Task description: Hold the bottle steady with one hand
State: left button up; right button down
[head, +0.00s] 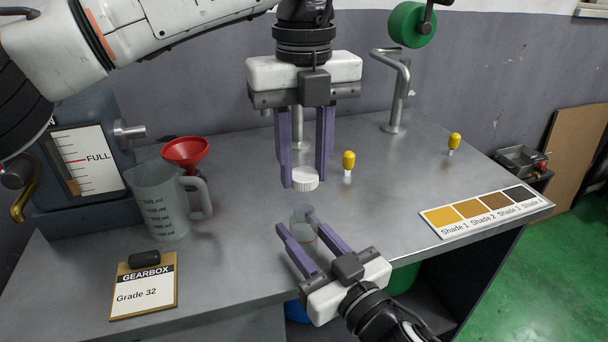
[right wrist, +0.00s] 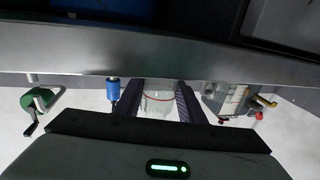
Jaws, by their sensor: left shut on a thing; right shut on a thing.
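A small clear bottle (head: 303,230) stands upright near the table's front edge, its top uncovered. My right gripper (head: 295,219) is shut on it from the front, one finger on each side. In the right wrist view the bottle (right wrist: 158,103) shows between the two fingers, with a red line around it. My left gripper (head: 305,182) is shut on a white ribbed cap (head: 304,177), held above the bottle and apart from it. The bottle's lower part is partly hidden by the right fingers.
A measuring jug (head: 165,210), a red funnel (head: 186,151) and a gearbox clipboard (head: 144,290) are at left. Two yellow-topped droppers (head: 348,160) (head: 454,141) stand behind and right. A shade card (head: 485,211) lies at the right edge. A bent metal spout (head: 398,95) rises at the back.

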jog(key=c, duration=1.1)
grip_release()
jog(key=shift+s, duration=0.1)
